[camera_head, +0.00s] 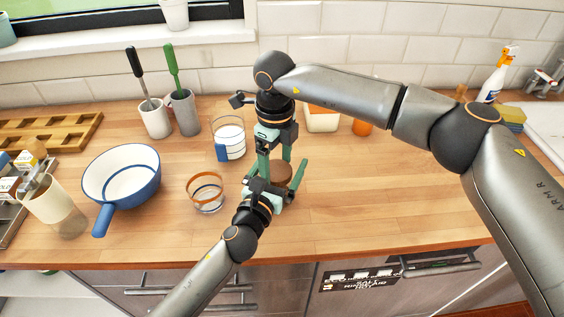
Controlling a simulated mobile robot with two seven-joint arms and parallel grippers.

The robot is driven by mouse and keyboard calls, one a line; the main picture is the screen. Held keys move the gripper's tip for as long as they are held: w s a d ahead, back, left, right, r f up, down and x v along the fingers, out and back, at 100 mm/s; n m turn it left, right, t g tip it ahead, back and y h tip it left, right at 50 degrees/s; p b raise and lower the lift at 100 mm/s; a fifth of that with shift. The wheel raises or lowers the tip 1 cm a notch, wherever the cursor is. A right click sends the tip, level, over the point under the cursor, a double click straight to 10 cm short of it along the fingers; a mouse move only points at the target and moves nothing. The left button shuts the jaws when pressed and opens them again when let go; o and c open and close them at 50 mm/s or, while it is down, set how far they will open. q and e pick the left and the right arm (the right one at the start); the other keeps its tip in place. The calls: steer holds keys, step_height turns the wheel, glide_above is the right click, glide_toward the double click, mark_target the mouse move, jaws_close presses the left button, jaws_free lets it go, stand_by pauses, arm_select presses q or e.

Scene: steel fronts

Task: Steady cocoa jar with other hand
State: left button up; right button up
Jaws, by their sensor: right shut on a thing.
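The cocoa jar (281,171) seems to be the small brown round thing in mid-counter, mostly hidden by both grippers. My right gripper (275,163) reaches down from above and is shut on it, on its top part as far as I can see. My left gripper (279,178) comes in from the front left, low at the jar, with a green finger showing on the jar's right side. Its other finger is hard to make out among the overlapping parts, and I cannot tell whether it touches the jar.
A glass with a brown rim (206,204) stands close left of my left gripper. A blue-and-white cup (230,141) is behind it. A blue-rimmed pan (122,175) and utensil holders (185,112) stand further left. The counter at right (400,205) is clear below my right arm.

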arm_select(q)
steer(key=c, duration=1.2)
steer(key=o, duration=1.2)
steer(key=shift+s, duration=0.1)
steer(key=v, duration=1.1)
steer(key=shift+s+a, duration=0.2)
steer(key=shift+s, duration=0.05)
steer(key=shift+s+a+f, duration=0.2)
steer(key=shift+a+f, duration=0.05)
steer(key=shift+a, duration=0.05)
steer(key=shift+m+g+h, duration=0.4)
steer(key=shift+m+h, duration=0.2)
steer(key=shift+h, duration=0.1)
steer(key=f, duration=0.1)
steer(key=s+a+f, duration=0.1)
steer(key=f, duration=0.1)
steer(key=shift+s+a+f, duration=0.3)
steer(key=shift+s+a, duration=0.05)
steer(key=shift+w+f, duration=0.1)
steer(key=x, duration=1.1)
steer(key=shift+w+d, duration=0.25)
steer(key=shift+d, duration=0.1)
